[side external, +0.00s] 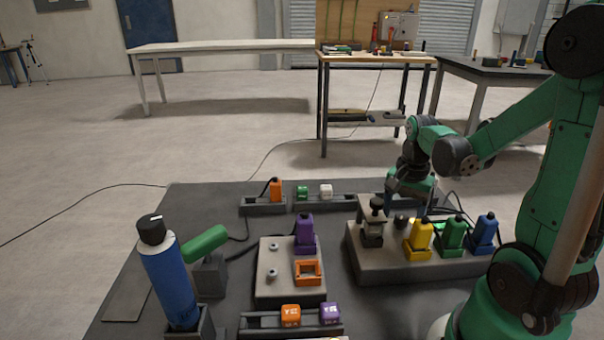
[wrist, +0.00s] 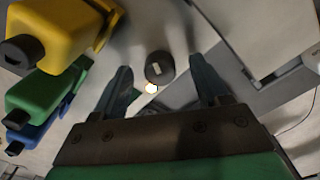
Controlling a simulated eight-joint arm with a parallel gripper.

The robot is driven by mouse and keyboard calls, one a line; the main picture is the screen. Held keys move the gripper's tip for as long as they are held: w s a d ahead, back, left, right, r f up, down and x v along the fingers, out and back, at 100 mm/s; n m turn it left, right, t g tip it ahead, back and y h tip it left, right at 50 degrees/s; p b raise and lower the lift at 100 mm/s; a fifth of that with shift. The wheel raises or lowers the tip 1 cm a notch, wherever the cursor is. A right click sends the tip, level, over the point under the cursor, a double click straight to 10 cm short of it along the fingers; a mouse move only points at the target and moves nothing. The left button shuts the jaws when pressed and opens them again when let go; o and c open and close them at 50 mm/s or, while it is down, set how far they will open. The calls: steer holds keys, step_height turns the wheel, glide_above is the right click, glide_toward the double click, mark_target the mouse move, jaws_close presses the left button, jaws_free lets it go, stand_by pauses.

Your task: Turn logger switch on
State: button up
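A dark round knob with a pale mark (wrist: 156,66), which looks like the logger switch, sits on the grey block between my fingertips in the wrist view. A small glowing lamp (wrist: 151,88) is close beside it. In the side view a dark knob (side external: 401,220) shows on the grey block (side external: 375,266), just below my gripper (side external: 404,198). In the wrist view my gripper (wrist: 161,72) is open, with one finger on each side of the knob and gaps visible. I cannot tell whether the fingertips reach down to the knob's height.
Yellow (side external: 418,240), green (side external: 452,238) and blue (side external: 484,234) plugs stand on the same block, right of the knob. A dark clamp-like fixture (side external: 373,224) stands close on its left. A smaller block (side external: 290,290) bears a purple plug (side external: 305,235) and an orange square frame (side external: 308,273).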

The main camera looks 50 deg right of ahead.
mark_target(402, 215)
steer(key=shift+r, duration=0.1)
steer(key=shift+r, duration=2.75)
steer(key=w+a+r+n+t, duration=0.2)
steer(key=w+a+n, duration=0.1)
steer(key=w+a, duration=0.35)
steer(key=a+n+t, duration=0.5)
steer(key=a+n, duration=0.5)
steer(key=n, duration=0.3)
steer(key=shift+s+a+r+n, duration=0.15)
steer(key=shift+s+r+n, duration=0.05)
steer(key=shift+s+n, duration=0.1)
